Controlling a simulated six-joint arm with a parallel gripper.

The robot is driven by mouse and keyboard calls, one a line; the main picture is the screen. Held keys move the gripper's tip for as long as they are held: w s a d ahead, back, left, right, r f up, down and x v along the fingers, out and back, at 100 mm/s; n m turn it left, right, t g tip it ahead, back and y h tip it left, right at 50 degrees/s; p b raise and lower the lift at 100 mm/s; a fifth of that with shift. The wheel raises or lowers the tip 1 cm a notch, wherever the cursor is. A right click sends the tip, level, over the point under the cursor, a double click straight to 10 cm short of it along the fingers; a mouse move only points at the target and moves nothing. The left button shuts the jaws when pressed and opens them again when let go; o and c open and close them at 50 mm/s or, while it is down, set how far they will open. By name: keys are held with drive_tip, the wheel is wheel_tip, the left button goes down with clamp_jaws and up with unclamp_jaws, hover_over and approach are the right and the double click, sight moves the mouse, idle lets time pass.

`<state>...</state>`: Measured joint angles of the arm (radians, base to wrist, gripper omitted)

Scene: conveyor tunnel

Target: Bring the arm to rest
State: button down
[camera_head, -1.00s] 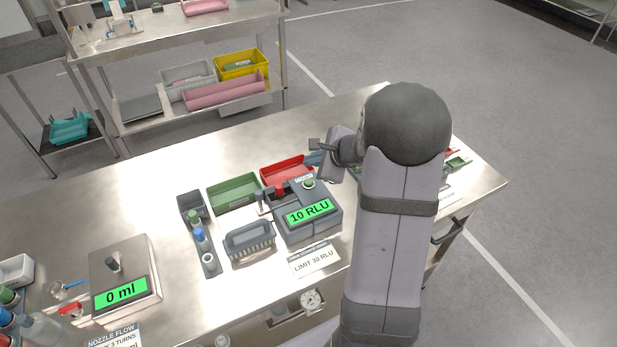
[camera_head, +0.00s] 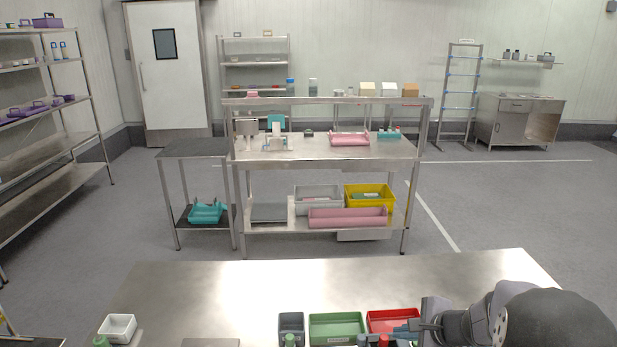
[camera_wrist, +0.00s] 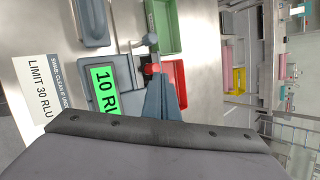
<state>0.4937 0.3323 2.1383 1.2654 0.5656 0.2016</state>
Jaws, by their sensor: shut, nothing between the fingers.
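My arm's wrist shows at the lower right of the head view, above the steel bench (camera_head: 230,285). My gripper (camera_head: 404,335) is partly cut off by the bottom edge there, beside a red tray (camera_head: 392,318). In the wrist view, the blue-grey fingers of my gripper (camera_wrist: 158,88) are together and hold nothing. They appear over or near the tester with the green "10 RLU" display (camera_wrist: 103,90) and the red tray (camera_wrist: 174,78). Whether they touch anything cannot be told.
A green tray (camera_head: 337,327) and a white tray (camera_head: 118,327) stand on the bench. A "LIMIT 30 RLU" card (camera_wrist: 36,87) lies beside the tester. A steel shelf table (camera_head: 320,148) stands beyond, across open floor. The bench's far strip is clear.

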drive_tip(key=s+a+f+n+g, duration=0.1)
drive_tip(key=s+a+n+g, duration=0.4)
drive_tip(key=s+a+n, duration=0.7)
drive_tip(key=s+d+f+n+g+h, duration=0.1)
drive_tip(key=s+d+n+g+h, duration=0.1)
drive_tip(key=s+n, duration=0.6)
drive_tip(key=s+h, duration=0.1)
drive_tip(key=s, duration=0.2)
drive_tip(key=shift+s, duration=0.2)
drive_tip(key=shift+w+d, duration=0.1)
drive_tip(key=shift+d, duration=0.05)
drive_tip(key=shift+w+d+p, duration=0.1)
drive_tip(key=shift+w+d, duration=0.45)
drive_tip(key=shift+w, duration=0.25)
drive_tip(key=shift+w+d+p, duration=0.1)
drive_tip(key=shift+w+d, duration=0.4)
drive_tip(key=shift+w, duration=0.3)
drive_tip(key=shift+w+d+p, duration=0.1)
drive_tip(key=shift+w+d, duration=0.45)
drive_tip(key=shift+w, duration=0.25)
drive_tip(key=w+d+p, duration=0.1)
drive_tip(key=w+d, duration=0.2)
drive_tip(key=w, duration=0.2)
drive_tip(key=shift+d, duration=0.2)
